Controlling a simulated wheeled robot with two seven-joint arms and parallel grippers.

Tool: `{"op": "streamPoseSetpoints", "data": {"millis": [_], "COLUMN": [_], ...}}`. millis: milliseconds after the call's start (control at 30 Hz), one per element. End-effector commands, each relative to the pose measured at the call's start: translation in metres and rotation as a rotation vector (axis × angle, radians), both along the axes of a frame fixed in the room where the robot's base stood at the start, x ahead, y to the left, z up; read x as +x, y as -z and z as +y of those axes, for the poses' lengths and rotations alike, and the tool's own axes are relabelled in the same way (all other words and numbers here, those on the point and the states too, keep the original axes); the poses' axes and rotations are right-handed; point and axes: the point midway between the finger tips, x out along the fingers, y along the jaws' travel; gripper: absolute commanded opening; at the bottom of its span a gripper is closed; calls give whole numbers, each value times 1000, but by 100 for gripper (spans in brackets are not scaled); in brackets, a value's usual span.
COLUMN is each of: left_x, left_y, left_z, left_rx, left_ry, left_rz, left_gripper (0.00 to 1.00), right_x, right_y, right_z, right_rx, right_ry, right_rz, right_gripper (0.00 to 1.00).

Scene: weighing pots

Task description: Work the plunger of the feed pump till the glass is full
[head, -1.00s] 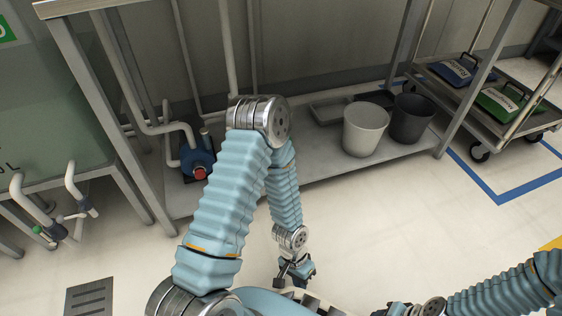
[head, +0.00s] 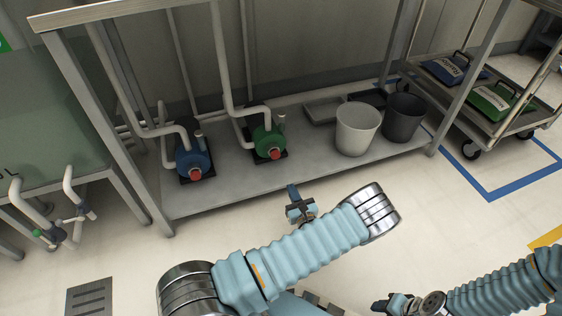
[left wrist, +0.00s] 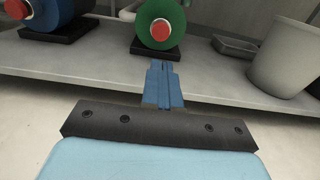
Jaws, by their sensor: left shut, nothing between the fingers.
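Two pumps stand on the low shelf, a blue pump (head: 192,158) on the left and a green pump (head: 268,141) to its right. Each has a red round knob on its front, and the green pump's knob (head: 275,153) faces me. In the left wrist view the green pump (left wrist: 158,20) with its red knob (left wrist: 161,30) is straight ahead of my fingers. My left gripper (head: 293,190) is shut and empty, in front of the shelf and apart from the green pump. My right gripper (head: 381,304) is at the bottom edge, small and unclear. I see no glass.
A white bucket (head: 357,130) and a dark bucket (head: 403,118) stand on the shelf (head: 230,185) to the right. A cart (head: 470,100) carries blue and green cases.

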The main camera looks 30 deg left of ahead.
Motion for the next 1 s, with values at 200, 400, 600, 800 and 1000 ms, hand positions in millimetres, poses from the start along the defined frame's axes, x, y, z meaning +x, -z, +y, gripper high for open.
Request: {"op": "streamPoseSetpoints", "data": {"millis": [200, 400, 600, 800, 1000], "left_x": [1, 4, 23, 51, 75], "left_y": [0, 1, 2, 2, 2], "left_z": [0, 4, 28, 62, 89], "left_rx": [2, 1, 0, 1, 0], "left_ry": [3, 1, -2, -3, -2], "left_rz": [-1, -1, -1, -1, -1], "left_gripper": [0, 0, 0, 0, 0], "right_x": [0, 0, 0, 1, 1], "right_y": [0, 1, 8, 17, 26], "right_z": [0, 0, 0, 0, 0], "right_rx": [0, 0, 0, 0, -2], "right_ry": [0, 0, 0, 2, 3], "right_rz": [0, 0, -1, -2, -5], "right_gripper": [43, 43, 43, 43, 43]}}
